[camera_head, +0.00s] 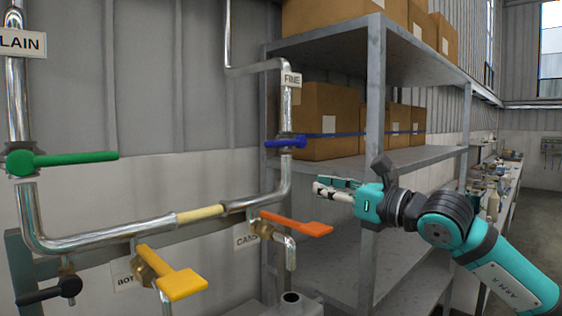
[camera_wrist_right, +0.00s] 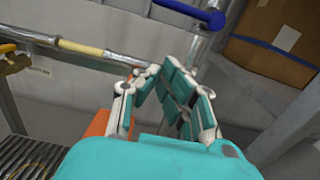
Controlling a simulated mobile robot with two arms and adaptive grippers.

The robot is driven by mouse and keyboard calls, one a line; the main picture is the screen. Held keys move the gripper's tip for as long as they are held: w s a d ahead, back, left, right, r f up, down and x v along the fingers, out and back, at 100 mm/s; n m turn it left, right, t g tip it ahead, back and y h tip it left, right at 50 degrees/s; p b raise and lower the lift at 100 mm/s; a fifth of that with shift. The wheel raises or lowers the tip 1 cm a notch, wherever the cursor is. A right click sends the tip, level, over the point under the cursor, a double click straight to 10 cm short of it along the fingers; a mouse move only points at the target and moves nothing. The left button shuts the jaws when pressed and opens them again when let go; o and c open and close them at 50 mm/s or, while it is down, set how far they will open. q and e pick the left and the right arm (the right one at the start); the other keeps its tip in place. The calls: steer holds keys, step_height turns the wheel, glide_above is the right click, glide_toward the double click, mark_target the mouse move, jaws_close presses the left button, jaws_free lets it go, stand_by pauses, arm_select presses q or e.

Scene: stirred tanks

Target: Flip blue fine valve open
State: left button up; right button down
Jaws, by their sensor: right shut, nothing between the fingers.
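The blue fine valve (camera_head: 287,142) sits on the vertical pipe below the FINE label (camera_head: 291,80). Its blue handle lies about level, across the pipe. My right gripper (camera_head: 322,187) comes in from the right, below and a little right of the blue handle, and does not touch it. It is shut and empty. In the right wrist view the blue handle (camera_wrist_right: 190,11) shows at the top edge, beyond the fingers (camera_wrist_right: 160,72) of my right gripper. My left gripper is not in view.
An orange handle (camera_head: 297,223) lies below my right gripper. A yellow handle (camera_head: 182,285), a green handle (camera_head: 76,158) and a black handle (camera_head: 45,292) are to the left. A metal shelf (camera_head: 375,150) with cardboard boxes (camera_head: 328,105) stands close behind my right gripper.

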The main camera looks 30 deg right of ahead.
mark_target(284, 143)
arm_select(q)
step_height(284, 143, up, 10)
steer(key=p, duration=0.9)
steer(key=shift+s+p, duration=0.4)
arm_select(e)
steer(key=w+a+r, duration=0.1)
steer(key=w+r, duration=0.1)
steer(key=w, duration=0.3)
steer(key=w+a+r, duration=0.2)
steer(key=w, duration=0.3)
steer(key=shift+a+r, duration=0.15)
steer(key=shift+a, duration=0.15)
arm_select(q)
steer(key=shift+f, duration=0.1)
arm_select(e)
steer(key=shift+w, duration=0.15)
arm_select(q)
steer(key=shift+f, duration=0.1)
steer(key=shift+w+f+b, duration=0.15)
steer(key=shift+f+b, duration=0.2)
steer(key=shift+b, duration=0.1)
arm_select(e)
steer(key=shift+a+r+m, duration=0.15)
steer(key=shift+r+m, duration=0.15)
steer(key=shift+m, duration=0.1)
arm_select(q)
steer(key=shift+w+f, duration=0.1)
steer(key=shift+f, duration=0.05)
arm_select(e)
steer(key=shift+r, duration=0.1)
